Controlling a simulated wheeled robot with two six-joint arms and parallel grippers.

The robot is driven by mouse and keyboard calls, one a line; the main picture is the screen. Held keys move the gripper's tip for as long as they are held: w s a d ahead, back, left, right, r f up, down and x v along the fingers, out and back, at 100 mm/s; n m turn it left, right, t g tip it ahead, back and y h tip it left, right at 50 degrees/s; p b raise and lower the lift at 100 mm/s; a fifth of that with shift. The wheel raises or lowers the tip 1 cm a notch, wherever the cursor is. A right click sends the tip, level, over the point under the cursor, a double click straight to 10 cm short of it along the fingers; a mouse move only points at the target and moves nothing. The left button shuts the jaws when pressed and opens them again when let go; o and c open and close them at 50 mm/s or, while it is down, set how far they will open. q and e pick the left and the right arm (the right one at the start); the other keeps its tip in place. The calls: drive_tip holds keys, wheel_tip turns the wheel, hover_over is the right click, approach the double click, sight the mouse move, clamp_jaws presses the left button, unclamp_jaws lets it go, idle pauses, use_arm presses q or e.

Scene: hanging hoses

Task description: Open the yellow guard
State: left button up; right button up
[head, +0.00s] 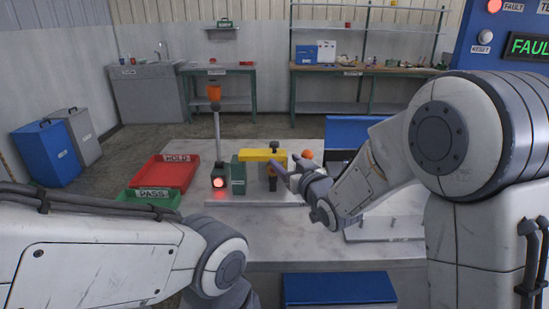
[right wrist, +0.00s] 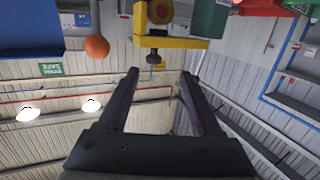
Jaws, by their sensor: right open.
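The yellow guard (head: 255,155) is a flat horizontal bar on the table fixture, with a dark knob (head: 274,146) on top. It looks closed over the part beneath. In the right wrist view, which is upside down, the yellow guard (right wrist: 182,43) shows beyond the fingers, with its knob (right wrist: 153,57) roughly between the fingertips' lines. My right gripper (head: 283,166) is open and empty, just in front of the guard's right end; it also shows in the right wrist view (right wrist: 160,74). I see no contact. My left gripper is out of view; only its arm shows.
A green box (head: 238,176) and a red-lit lamp box (head: 219,181) stand left of the guard. An orange ball (head: 307,154) is to its right. Red (head: 166,174) and green (head: 150,199) trays lie at the left. The table front is clear.

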sight(276, 145)
drive_tip(key=shift+t, duration=0.6)
drive_tip(key=x, duration=0.3)
drive_tip(key=p+x, duration=0.1)
drive_tip(key=x, duration=0.3)
drive_tip(key=d+x, duration=0.1)
drive_tip(key=x, duration=0.3)
drive_tip(key=shift+w+r, duration=0.25)
drive_tip(key=shift+r, duration=0.05)
clamp_jaws()
idle(0.4)
